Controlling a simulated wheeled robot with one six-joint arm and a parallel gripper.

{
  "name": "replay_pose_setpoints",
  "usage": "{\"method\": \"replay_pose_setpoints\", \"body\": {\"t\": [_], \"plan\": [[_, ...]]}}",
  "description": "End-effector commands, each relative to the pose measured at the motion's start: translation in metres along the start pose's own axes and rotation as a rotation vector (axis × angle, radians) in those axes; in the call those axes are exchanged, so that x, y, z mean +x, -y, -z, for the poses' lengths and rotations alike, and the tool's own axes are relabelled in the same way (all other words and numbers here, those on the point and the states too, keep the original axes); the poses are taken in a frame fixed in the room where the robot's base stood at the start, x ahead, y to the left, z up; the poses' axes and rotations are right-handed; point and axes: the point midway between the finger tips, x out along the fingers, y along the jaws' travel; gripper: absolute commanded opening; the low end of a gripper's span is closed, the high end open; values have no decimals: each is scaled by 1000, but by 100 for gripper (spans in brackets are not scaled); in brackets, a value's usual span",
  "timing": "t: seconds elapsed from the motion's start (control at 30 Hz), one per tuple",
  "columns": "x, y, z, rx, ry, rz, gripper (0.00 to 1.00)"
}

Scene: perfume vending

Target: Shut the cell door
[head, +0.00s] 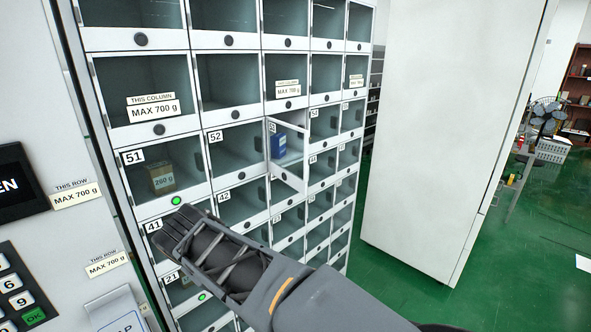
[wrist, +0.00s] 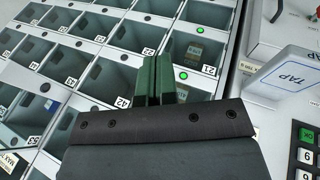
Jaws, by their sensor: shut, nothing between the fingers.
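The cell door (head: 291,177) in the middle of the locker wall stands partly open, its right edge swung outward. Its pane is clear in a pale frame. A blue box (head: 278,145) shows in that cell. My gripper (head: 172,232) is shut and empty, in front of the lower left cells, to the left of and below the open door and apart from it. In the wrist view the dark green fingers of my gripper (wrist: 158,75) are together in front of closed cells. I cannot clearly make out the open door in the wrist view.
Cell 51 holds a brown box (head: 161,178) marked 260 g, with a green light below. A keypad (head: 18,290) and a card-tap reader (head: 118,312) are at the left. A tall white panel (head: 440,130) stands at the right. Green floor (head: 400,260) lies between.

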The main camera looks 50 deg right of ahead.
Motion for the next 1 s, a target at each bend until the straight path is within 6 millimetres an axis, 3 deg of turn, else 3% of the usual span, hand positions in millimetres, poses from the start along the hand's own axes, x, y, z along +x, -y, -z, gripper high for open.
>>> {"method": "replay_pose_setpoints", "body": {"t": [0.03, 0.1, 0.2, 0.33, 0.6, 0.77, 1.0], "plan": [[12, -20, 11, -28, 56, -115, 0], [14, -54, 27, -52, 131, -286, 0], [10, -98, 48, -64, 225, -524, 0], [-2, -140, 74, -46, 321, -794, 0], [-26, -176, 102, 9, 408, -1110, 0], [-27, -192, 101, 19, 417, -1150, 0], [-13, -232, 87, 18, 419, -1149, 0]]}}
